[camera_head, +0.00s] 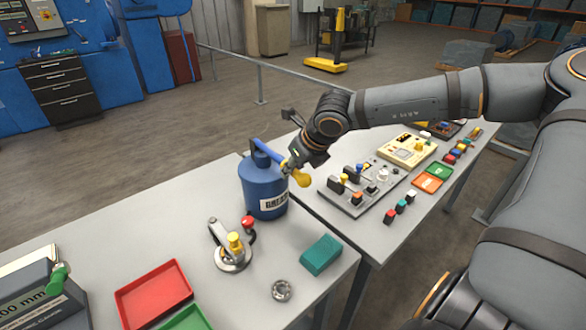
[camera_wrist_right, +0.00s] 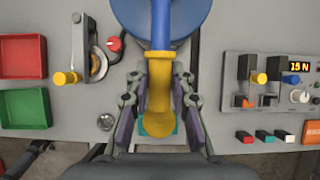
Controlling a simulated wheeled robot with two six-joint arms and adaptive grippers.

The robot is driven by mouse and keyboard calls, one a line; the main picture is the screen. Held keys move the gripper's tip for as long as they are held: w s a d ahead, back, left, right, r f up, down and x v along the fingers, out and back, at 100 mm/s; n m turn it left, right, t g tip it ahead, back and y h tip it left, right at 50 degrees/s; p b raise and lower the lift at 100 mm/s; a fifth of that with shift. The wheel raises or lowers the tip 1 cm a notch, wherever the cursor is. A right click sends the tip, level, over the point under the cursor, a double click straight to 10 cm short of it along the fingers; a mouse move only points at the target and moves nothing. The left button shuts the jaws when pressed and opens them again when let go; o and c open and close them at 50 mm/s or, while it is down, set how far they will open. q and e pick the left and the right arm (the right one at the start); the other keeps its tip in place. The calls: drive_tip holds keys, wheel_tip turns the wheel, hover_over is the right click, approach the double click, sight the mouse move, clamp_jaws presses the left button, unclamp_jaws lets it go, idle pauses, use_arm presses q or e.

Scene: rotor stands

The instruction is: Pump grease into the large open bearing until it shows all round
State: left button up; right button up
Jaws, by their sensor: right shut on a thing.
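A blue grease pump (camera_head: 264,190) with a white label stands on the near table. Its blue lever (camera_head: 268,151) ends in a yellow grip. My right gripper (camera_head: 297,168) is shut on this yellow grip (camera_wrist_right: 158,95), which lies between both fingers in the wrist view. A round metal fixture (camera_head: 232,262) with a lever arm, a yellow knob and a red knob stands left of the pump. A small metal bearing ring (camera_head: 282,291) lies near the table's front edge. I cannot make out grease on either. A dark part, perhaps my left gripper (camera_wrist_right: 38,150), shows at the wrist view's lower left.
A teal block (camera_head: 321,255) lies right of the bearing ring. A red tray (camera_head: 153,294) and a green tray (camera_head: 188,318) are at the left front. A second table on the right holds a switch panel (camera_head: 361,188) and small coloured blocks. The near table's back left is clear.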

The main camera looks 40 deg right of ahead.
drive_tip(key=shift+w+r+p, duration=0.2)
drive_tip(key=shift+r+p, duration=0.9)
drive_tip(key=shift+r, duration=1.1)
drive_tip(key=o, duration=1)
drive_tip(key=shift+s, duration=0.15)
drive_tip(key=shift+c, duration=0.2)
wheel_tip(320, 180, up, 7)
drive_tip(key=p, duration=0.4)
